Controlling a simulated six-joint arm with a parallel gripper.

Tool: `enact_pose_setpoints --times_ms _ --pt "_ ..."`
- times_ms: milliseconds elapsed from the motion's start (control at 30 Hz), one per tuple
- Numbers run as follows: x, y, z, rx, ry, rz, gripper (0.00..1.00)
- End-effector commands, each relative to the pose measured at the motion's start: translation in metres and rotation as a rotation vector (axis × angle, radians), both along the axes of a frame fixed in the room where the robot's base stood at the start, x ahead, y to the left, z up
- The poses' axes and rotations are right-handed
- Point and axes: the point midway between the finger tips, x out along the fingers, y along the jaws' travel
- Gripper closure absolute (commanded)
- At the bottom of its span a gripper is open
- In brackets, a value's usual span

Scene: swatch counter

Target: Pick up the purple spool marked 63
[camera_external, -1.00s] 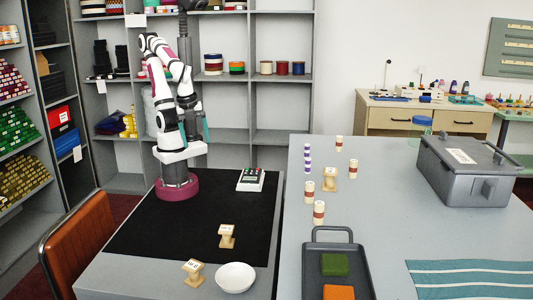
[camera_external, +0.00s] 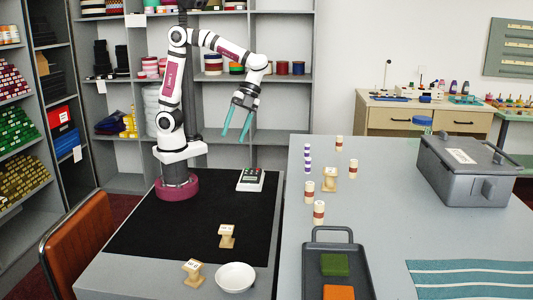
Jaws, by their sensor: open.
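A slim upright piece with purple and white bands (camera_external: 308,158) stands near the left edge of the right-hand table. It is the only purple piece I make out there; no number 63 can be read at this size. My gripper (camera_external: 234,138) is open and empty, its teal fingers pointing down. In the picture it hangs above the keypad device, left of the purple piece and apart from it.
Cream spools with dark red bands (camera_external: 319,212) stand around the purple one. A small wooden stand (camera_external: 329,178) is among them. A grey lidded box (camera_external: 468,170) and a dark tray (camera_external: 317,262) flank them. The keypad device (camera_external: 250,180) lies on the black mat (camera_external: 150,225).

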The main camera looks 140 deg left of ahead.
Motion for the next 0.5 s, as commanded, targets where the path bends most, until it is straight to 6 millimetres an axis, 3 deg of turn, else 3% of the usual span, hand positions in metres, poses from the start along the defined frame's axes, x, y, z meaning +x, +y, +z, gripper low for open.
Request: enact_pose_setpoints --times_ms 33,100,200,233,300,367,500 --pt "0.020 0.051 -0.002 -0.099 -0.116 0.054 0.41" --pt "0.034 0.130 -0.004 -0.182 -0.362 0.099 0.41" --pt "0.018 0.228 -0.011 -0.167 -0.690 0.146 0.41" --pt "0.009 0.250 -0.013 -0.145 -0.766 0.155 0.41" --pt "-0.010 0.285 -0.017 -0.094 -0.896 0.169 0.41" --pt "-0.019 0.300 -0.019 -0.063 -0.957 0.172 0.41" --pt "-0.001 0.294 -0.028 -0.050 -0.985 0.169 0.41"
